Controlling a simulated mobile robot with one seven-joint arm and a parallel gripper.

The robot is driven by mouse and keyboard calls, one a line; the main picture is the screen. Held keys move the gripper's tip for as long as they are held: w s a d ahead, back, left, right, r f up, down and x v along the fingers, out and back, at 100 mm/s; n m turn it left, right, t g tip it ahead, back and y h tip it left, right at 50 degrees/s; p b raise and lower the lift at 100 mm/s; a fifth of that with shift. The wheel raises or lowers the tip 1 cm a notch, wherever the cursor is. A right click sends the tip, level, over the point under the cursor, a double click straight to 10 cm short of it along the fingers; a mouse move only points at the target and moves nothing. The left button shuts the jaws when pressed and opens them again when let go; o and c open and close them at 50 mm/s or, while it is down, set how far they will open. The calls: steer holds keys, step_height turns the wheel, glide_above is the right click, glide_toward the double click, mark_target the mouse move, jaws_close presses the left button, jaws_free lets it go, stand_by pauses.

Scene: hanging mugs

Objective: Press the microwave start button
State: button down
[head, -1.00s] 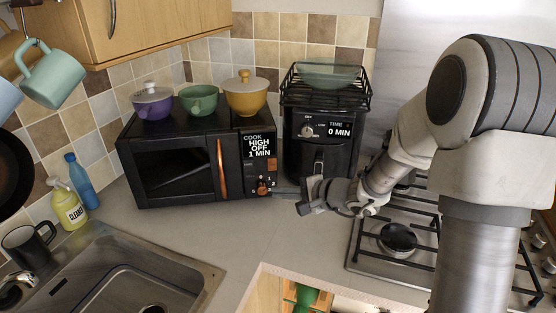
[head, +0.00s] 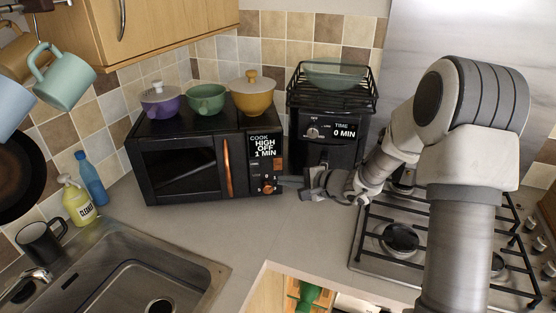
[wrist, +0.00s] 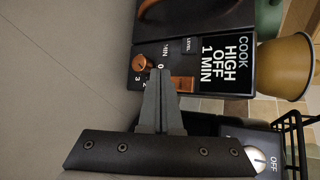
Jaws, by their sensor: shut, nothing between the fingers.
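The black microwave (head: 183,172) stands on the counter, its door shut, with a copper handle (head: 228,167). Its control panel on the right reads "COOK HIGH OFF 1 MIN" and has a round copper knob (wrist: 141,63) and a rectangular copper button (wrist: 183,84). The knob also shows low on the panel in the head view (head: 267,188). My gripper (wrist: 157,72) is shut and empty, its fingertips in front of the panel's lower part, between knob and rectangular button in the wrist view. I cannot tell whether they touch the panel.
A gas hob (head: 372,246) lies under my arm. The counter before the microwave is clear.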

mark_target(278, 164)
steer(key=shift+w+a, duration=0.15)
steer(key=shift+w, duration=0.9)
steer(key=shift+w+a, duration=0.15)
steer(key=shift+w, duration=0.85)
stand_by(0.5)
steer(key=shift+w+b, duration=0.45)
steer(key=shift+b, duration=0.1)
